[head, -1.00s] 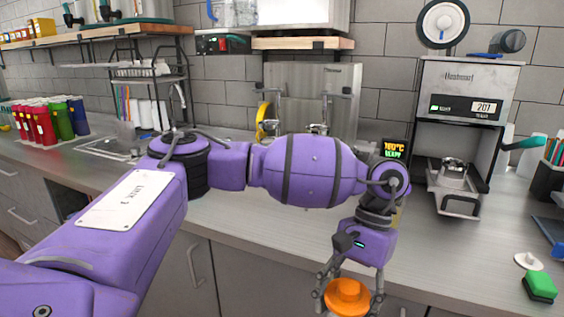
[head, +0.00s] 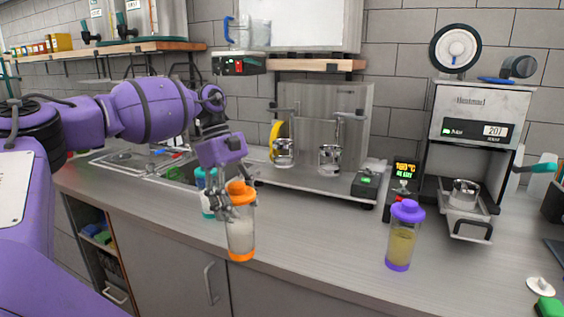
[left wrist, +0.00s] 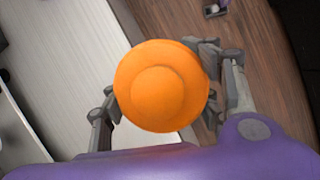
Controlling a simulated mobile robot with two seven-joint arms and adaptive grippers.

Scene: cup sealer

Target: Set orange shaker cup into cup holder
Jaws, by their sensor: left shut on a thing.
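The orange shaker cup (head: 241,238) has an orange lid and base and a clear body with pale contents. It is upright at the counter's front edge; I cannot tell whether its base touches the counter. My left gripper (head: 238,204) is shut on it near the lid. In the left wrist view, the orange lid (left wrist: 160,85) sits between the fingers of the left gripper (left wrist: 168,98) and hides the cup's body. A metal cup-shaped holder (head: 464,192) sits in the open front of the sealing machine (head: 482,113) at the right. My right gripper is out of view.
A purple-lidded shaker cup (head: 401,240) stands on the counter (head: 325,235) between the orange cup and the machine. A teal cup (head: 208,195) is close behind my left gripper. A steel two-cup machine (head: 325,120) stands at the back. The counter's middle is clear.

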